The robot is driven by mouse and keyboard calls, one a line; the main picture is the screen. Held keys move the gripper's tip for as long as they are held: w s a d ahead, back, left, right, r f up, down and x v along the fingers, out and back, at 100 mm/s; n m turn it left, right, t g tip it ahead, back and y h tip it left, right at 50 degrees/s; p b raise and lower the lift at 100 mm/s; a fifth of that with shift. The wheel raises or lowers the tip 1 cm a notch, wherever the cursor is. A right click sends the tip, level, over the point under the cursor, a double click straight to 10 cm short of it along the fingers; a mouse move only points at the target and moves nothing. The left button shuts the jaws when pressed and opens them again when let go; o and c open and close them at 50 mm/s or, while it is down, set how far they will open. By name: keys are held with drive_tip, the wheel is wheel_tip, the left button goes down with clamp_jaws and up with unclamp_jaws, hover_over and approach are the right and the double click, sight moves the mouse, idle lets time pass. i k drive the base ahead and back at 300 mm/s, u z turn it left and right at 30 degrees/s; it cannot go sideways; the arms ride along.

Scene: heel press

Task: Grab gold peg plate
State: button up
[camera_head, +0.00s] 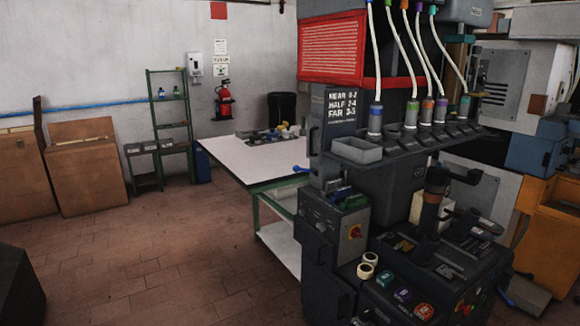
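I cannot make out a gold peg plate in this view. Small objects (268,135), dark, blue and pale, lie on the far end of the white-topped table (240,160), too small to identify. Several flat metal pieces (450,268) lie on the dark work surface of the heel press machine (330,240) at the right. My gripper is not in view.
Several hoses run down to nozzles (375,118) on the machine. Two tape rolls (366,267) sit at its front. A green rack (170,115), a fire extinguisher (224,100) and brown boxes (85,168) stand along the wall. The tiled floor (150,255) is clear at centre left.

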sight(404, 245)
drive_tip(key=k, duration=0.65)
drive_tip(key=u, duration=0.1)
drive_tip(key=i, duration=1)
drive_tip(key=u, duration=0.75)
drive_tip(key=i, duration=0.4)
drive_tip(key=u, duration=0.2)
